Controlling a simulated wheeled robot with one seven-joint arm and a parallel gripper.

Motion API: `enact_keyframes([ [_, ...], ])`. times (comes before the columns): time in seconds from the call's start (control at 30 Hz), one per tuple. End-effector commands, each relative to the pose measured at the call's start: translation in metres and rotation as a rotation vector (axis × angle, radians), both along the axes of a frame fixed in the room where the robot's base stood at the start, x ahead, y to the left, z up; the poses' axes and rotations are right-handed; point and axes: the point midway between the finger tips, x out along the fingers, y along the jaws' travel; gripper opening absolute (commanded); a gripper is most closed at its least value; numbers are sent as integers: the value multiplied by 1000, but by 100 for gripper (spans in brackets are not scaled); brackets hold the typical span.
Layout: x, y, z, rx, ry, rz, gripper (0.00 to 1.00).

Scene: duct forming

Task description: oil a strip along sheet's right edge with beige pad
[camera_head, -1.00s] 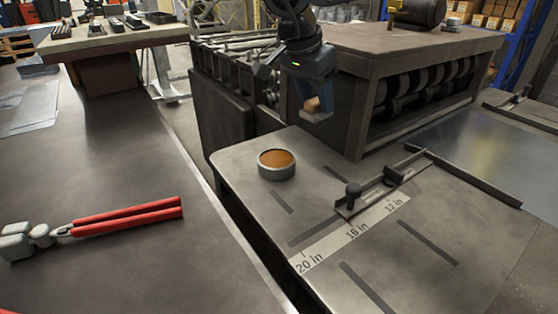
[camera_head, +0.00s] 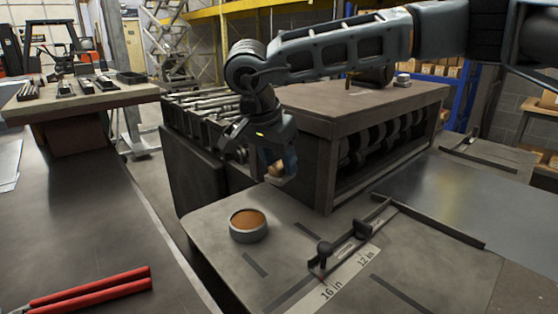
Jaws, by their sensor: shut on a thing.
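My gripper (camera_head: 278,172) is shut on the beige pad (camera_head: 276,169), only part of which shows between the fingers. It holds the pad above the back edge of the grey table, behind and right of the round tin. The tin (camera_head: 248,226) holds orange-brown oil and stands on the table. A shiny metal sheet (camera_head: 460,197) lies at the right, behind a dark fence bar. The pad is well apart from the sheet. The sheet's far right part runs toward the frame edge, and I cannot tell exactly where its right edge is.
A stop gauge with black knobs (camera_head: 325,250) stands beside the inch scale (camera_head: 350,275) on the table. A roller machine (camera_head: 385,150) rises behind. Red-handled snips (camera_head: 90,288) lie on the left bench (camera_head: 75,225), with a gap between bench and table.

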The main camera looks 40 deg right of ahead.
Motion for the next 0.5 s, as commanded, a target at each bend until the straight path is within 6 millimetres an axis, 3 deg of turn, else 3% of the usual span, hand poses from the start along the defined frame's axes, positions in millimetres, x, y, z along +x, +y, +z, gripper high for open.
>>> enact_keyframes([
  [0.03,0,6,7,7,7,51,23],
  [0.5,-1,74,5,10,1,582,23],
])
